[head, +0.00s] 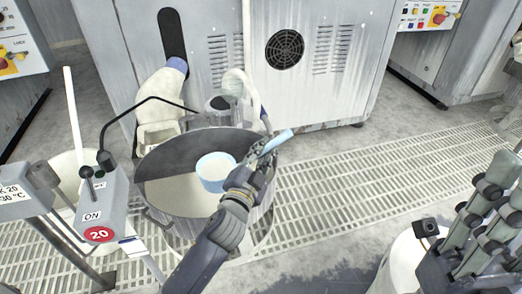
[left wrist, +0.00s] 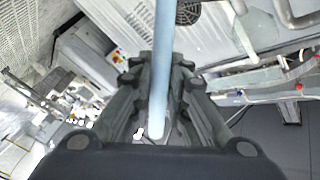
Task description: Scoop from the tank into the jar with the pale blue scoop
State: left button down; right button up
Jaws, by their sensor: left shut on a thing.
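The pale blue scoop (head: 215,171) has a round cup and a long handle (head: 278,141). My left gripper (head: 262,160) is shut on the handle; in the left wrist view the blue handle (left wrist: 160,75) runs between its fingers. The cup is over the open front half of the round grey tank (head: 162,217), its mouth facing up. Pale material (head: 180,193) shows in the tank. I cannot tell whether the cup touches it, or if the cup is filled. I cannot clearly pick out the jar. My right gripper (head: 490,212) seems to be at the lower right; its jaw state is unclear.
A large grey machine (head: 225,50) is behind. A white round container (head: 400,265) is at the lower right. Open floor grating (head: 370,165) lies to the right.

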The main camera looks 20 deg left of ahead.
pick_arm(q)
jog(key=shift+r+p, duration=1.5)
jog(key=shift+r, duration=0.35)
